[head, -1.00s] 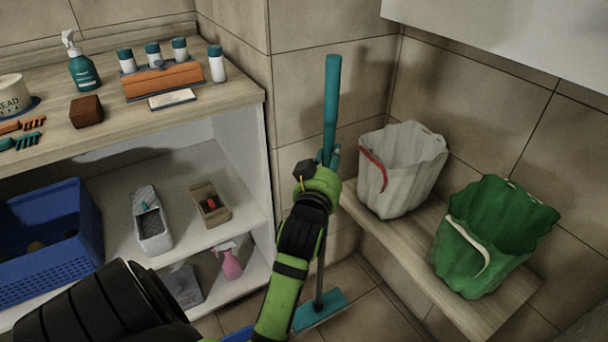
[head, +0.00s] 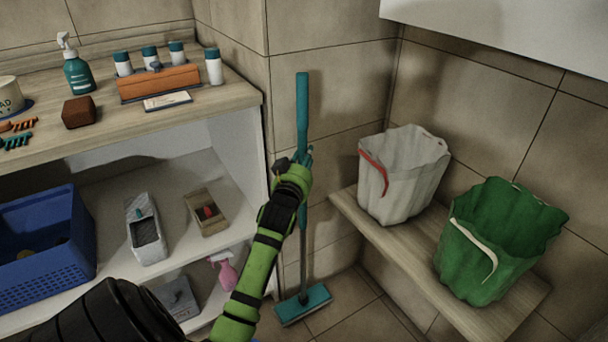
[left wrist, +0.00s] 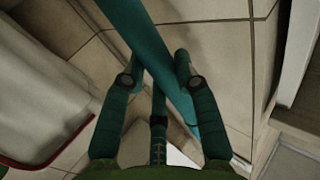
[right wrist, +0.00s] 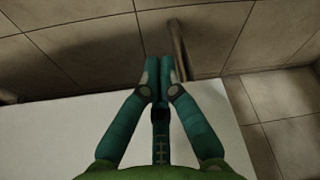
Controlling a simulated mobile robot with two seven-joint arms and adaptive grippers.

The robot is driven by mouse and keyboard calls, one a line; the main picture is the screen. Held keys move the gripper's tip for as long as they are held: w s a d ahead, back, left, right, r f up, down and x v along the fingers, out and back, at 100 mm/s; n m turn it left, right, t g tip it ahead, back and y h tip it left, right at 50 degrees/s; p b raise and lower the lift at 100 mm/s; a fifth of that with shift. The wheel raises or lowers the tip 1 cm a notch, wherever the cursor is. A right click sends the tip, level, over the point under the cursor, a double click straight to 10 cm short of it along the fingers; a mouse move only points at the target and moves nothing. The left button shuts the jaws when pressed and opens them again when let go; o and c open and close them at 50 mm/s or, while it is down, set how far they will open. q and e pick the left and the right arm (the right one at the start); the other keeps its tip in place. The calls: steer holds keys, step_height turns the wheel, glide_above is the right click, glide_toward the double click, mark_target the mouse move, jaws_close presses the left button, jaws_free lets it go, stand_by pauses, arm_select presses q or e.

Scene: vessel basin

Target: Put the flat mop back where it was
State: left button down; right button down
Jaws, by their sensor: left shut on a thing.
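The flat mop (head: 302,105) stands nearly upright in the gap between the shelf unit and the corner bench. Its teal flat head (head: 302,306) is at the floor; I cannot tell whether it touches. My left gripper (head: 304,160) is shut on the teal upper handle. In the left wrist view the handle (left wrist: 160,62) runs diagonally between the fingers (left wrist: 160,68). My right gripper (right wrist: 158,70) shows only in the right wrist view, with its fingers together and nothing visible between them.
The shelf unit (head: 235,140) on the left holds a blue basket (head: 45,255), bottles and small boxes. Tiled walls meet behind the mop.

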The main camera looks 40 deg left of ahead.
arm_select(q)
steer(key=shift+f+b, duration=0.55)
steer(key=shift+f, duration=1.25)
steer(key=shift+f, duration=0.2)
steer(key=c, duration=0.9)
jaws_free()
steer(key=shift+f, duration=0.1)
steer(key=shift+c, duration=0.2)
